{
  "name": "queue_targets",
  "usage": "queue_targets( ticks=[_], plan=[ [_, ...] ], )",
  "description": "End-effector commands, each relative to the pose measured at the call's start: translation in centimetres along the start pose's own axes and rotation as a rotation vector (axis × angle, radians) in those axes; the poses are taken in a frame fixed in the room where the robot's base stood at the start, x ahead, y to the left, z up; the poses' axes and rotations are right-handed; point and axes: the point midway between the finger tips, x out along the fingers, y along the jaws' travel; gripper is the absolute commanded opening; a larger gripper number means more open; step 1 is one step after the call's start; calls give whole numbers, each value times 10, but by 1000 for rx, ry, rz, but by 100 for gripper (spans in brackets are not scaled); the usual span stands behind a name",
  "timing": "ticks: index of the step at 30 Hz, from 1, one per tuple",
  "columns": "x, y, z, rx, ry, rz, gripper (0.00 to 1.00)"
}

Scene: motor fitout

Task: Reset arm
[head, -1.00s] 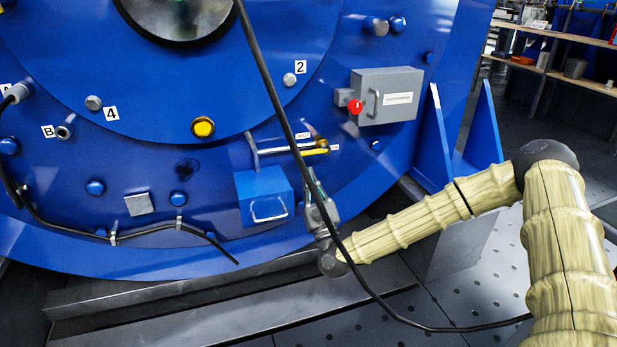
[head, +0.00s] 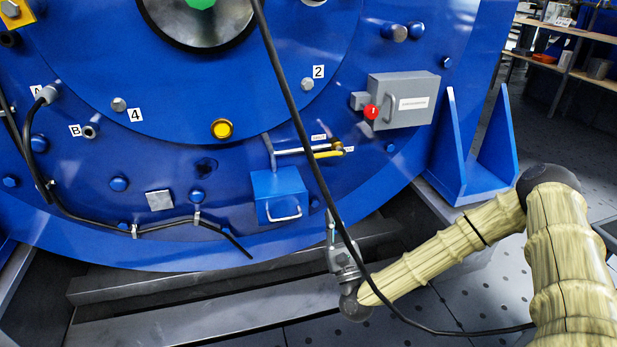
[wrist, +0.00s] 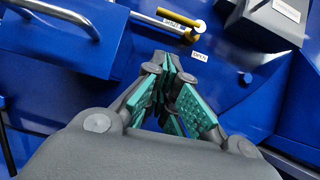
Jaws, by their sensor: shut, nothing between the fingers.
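My gripper (head: 331,217) is at the lower middle of the head view, in front of the blue motor housing (head: 100,240), low and just right of the blue box with a handle (head: 278,196). In the wrist view my gripper (wrist: 172,62) has its green-padded fingers drawn together at the tips, with nothing between them. The yellow-handled valve lever (head: 327,154) sits above the gripper in the head view. It also shows beyond the fingertips in the wrist view (wrist: 181,19), apart from them.
A black cable (head: 290,105) hangs across the view, passing in front of my wrist. A grey box (head: 405,101) with a red knob (head: 371,112) is on the housing at right. A blue bracket (head: 470,165) stands at the right. Metal rails (head: 180,325) lie below.

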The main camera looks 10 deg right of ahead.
Motion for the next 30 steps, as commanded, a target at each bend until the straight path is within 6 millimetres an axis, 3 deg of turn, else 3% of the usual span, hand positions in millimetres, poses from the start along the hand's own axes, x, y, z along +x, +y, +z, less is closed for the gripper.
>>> queue_targets(
  ticks=[5,11,15,21,25,30],
  plan=[
    [-6,15,-6,-52,51,38,0],
    [-42,76,-34,-316,255,248,0],
    [-90,116,-56,-553,392,477,0],
    [-171,151,-75,-872,506,859,0],
    [-228,157,-78,-1061,527,1138,0],
    [-302,146,-69,-1270,498,1526,0]
  ],
)
